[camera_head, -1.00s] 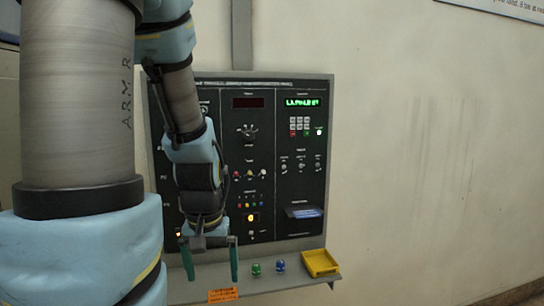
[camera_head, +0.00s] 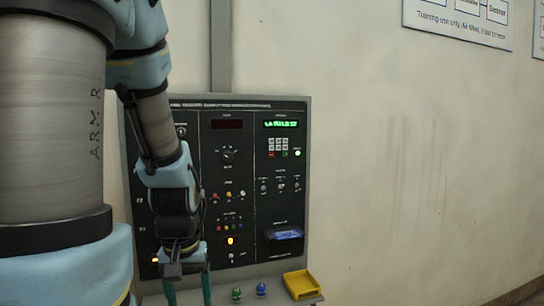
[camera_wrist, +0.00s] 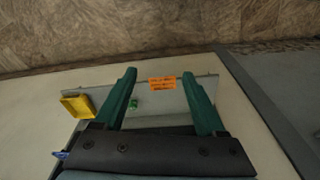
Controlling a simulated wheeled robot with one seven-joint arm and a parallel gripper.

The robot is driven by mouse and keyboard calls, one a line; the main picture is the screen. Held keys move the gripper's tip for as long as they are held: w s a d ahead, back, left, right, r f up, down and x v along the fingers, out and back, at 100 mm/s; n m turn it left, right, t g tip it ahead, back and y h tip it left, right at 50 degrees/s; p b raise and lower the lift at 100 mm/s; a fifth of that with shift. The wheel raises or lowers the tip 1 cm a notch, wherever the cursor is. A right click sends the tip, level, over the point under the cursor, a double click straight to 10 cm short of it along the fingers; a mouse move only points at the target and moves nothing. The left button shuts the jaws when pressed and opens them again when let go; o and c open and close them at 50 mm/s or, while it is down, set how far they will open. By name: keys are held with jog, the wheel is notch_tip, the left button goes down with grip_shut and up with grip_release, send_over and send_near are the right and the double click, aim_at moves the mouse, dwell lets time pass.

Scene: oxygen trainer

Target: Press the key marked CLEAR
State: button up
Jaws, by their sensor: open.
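A dark control panel (camera_head: 255,180) in a grey frame stands against the wall. Its upper right has a keypad (camera_head: 278,147) of several small pale and red keys below a lit green display (camera_head: 282,124). The lettering on the keys is too small to read, so I cannot tell which is CLEAR. My gripper (camera_head: 188,285) hangs low in front of the panel's lower left, pointing down, below and left of the keypad. In the wrist view my gripper (camera_wrist: 165,90) shows two green fingers spread wide with nothing held between them.
A shelf (camera_wrist: 170,98) under the panel bears a yellow tray (camera_head: 301,284), a green piece (camera_head: 237,294) and a blue piece (camera_head: 261,289). The wall right of the panel is clear.

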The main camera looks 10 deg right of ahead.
grip_shut()
dwell(0.3)
dwell(1.0)
